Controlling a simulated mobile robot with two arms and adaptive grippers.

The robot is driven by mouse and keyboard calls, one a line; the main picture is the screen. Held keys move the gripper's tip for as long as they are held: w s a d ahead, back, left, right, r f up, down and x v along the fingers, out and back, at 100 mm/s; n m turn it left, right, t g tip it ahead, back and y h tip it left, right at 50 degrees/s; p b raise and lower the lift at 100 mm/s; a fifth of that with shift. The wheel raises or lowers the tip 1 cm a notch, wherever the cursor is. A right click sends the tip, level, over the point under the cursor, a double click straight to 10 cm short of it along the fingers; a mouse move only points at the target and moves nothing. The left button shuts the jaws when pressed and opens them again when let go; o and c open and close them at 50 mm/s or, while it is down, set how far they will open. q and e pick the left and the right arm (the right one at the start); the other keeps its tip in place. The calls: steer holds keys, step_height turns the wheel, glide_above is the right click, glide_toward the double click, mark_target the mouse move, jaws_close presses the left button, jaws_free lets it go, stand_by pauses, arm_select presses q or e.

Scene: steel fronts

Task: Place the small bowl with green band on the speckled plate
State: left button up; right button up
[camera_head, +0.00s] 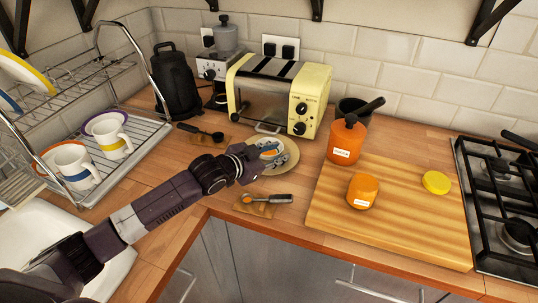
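My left gripper (258,158) reaches in from the left to the left edge of a round plate in front of the toaster. The plate has a tan rim (294,164) and a pale, bluish-grey patterned middle. My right gripper is not in view.
A cream toaster (278,92) stands behind the plate. A wooden board (400,215) with an orange jar (362,191) and yellow lid (436,182) lies right, near the hob (505,200). A dish rack (110,150) with mugs stands left. A scoop (268,199) lies in front.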

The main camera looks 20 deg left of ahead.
arm_select(q)
steer(key=b+v, duration=0.1)
steer(key=v, duration=1.1)
steer(key=shift+r, duration=0.1)
